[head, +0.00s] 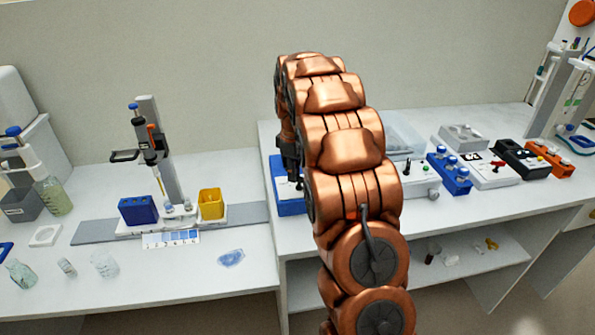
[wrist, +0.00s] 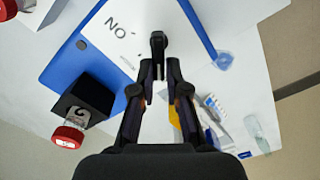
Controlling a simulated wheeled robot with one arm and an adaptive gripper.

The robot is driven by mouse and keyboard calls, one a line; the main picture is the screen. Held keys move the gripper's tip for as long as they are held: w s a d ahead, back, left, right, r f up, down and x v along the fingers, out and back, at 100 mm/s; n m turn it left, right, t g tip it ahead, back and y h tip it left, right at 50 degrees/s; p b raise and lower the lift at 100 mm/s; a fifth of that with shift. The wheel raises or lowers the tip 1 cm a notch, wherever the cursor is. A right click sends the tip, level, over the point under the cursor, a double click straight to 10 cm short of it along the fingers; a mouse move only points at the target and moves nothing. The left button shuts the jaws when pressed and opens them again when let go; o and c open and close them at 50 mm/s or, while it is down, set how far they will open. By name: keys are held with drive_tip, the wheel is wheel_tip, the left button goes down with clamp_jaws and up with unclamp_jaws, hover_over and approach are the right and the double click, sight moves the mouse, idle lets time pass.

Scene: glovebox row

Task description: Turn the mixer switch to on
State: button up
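In the wrist view a white panel (wrist: 112,28) on a blue base (wrist: 75,62) carries lettering that reads as an upside-down ON. A dark upright lever or knob (wrist: 158,42), apparently the switch, stands by the panel's lower right edge. My gripper (wrist: 160,72) is over it, with the fingers partly closed and the dark piece between or just beyond the fingertips; I cannot tell whether they touch it. In the head view the blue base (head: 291,207) shows left of my arm, and my gripper (head: 290,165) hangs above it.
A black block (wrist: 88,98) and a red-capped jar (wrist: 68,137) are near the blue base. To the right are a clear bin (head: 402,132), a blue rack (head: 449,172) and switch boxes (head: 490,172). A pipette stand (head: 160,150) and yellow cup (head: 211,204) stand left.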

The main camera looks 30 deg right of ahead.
clamp_jaws()
drive_tip(key=shift+d, duration=0.3)
drive_tip(key=shift+a+m+b, duration=0.15)
drive_tip(key=shift+m+b, duration=0.15)
drive_tip(key=shift+b, duration=0.05)
drive_tip(key=shift+w+f+m+b, duration=0.1)
drive_tip(key=shift+f+m+b, duration=0.05)
drive_tip(key=shift+m+b, duration=0.7)
drive_tip(key=m+b, duration=0.2)
drive_tip(key=m, duration=0.1)
drive_tip(key=shift+d, duration=0.25)
drive_tip(key=shift+w+d+r+m+b, duration=0.1)
drive_tip(key=shift+r+m+b, duration=0.1)
drive_tip(key=shift+m+b, duration=0.6)
drive_tip(key=shift+r+m, duration=0.1)
drive_tip(key=shift+m, duration=0.15)
drive_tip(key=o, duration=0.6)
unclamp_jaws()
drive_tip(key=shift+d, duration=0.1)
